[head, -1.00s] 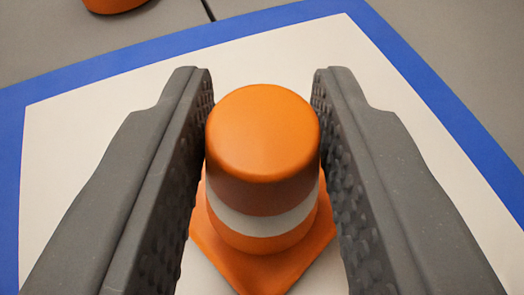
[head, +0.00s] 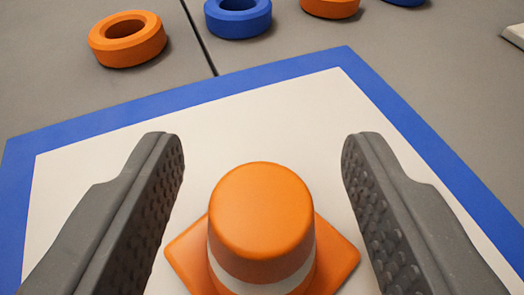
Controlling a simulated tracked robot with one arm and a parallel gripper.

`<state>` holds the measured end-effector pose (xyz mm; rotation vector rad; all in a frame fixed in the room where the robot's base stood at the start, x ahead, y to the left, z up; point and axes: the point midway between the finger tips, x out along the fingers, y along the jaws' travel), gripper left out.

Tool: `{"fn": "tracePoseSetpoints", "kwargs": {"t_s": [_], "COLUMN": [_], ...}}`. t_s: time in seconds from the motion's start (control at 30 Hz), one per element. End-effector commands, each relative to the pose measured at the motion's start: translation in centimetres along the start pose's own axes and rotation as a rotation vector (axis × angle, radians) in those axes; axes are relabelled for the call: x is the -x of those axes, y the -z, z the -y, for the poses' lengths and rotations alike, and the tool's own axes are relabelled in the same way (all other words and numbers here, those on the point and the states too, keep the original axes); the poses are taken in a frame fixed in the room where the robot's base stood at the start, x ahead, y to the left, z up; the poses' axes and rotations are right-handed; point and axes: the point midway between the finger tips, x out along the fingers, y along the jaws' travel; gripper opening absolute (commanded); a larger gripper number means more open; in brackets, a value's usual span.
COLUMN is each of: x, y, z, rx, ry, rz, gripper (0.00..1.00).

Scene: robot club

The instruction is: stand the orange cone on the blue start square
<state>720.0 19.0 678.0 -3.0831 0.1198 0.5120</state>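The orange cone (head: 262,212) with a white band stands upright on its square orange base. It is on the white inside of the blue-bordered start square (head: 190,97), towards the near part in view. My gripper (head: 262,155) is open, with one dark grey finger on each side of the cone. There is a clear gap between each finger and the cone. The near edge of the cone's base is cut off by the bottom of the picture.
An orange ring (head: 127,38) and a blue ring (head: 238,16) lie on the grey floor beyond the square. Another orange ring (head: 330,6) and a blue one (head: 405,1) are partly cut off at the top. A pale object (head: 514,33) shows at the right edge. A dark floor seam runs past the square.

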Motion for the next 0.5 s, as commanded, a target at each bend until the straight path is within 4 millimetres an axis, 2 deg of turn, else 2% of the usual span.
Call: {"fn": "tracePoseSetpoints", "kwargs": {"t_s": [0.03,0.17,0.33,0.5], "x": [0.1,0.1,0.7,3.5], "y": [-2.3,-2.5,-1.4,-1.1], "z": [-0.1,-0.1,-0.1,-0.1], "rx": [0.009,0.01,0.012,0.011], "ry": [-0.001,-0.001,-0.001,-0.002], "rz": [0.039,0.044,0.046,0.046], "gripper": [0.51,0.51,0.51,0.51]}}
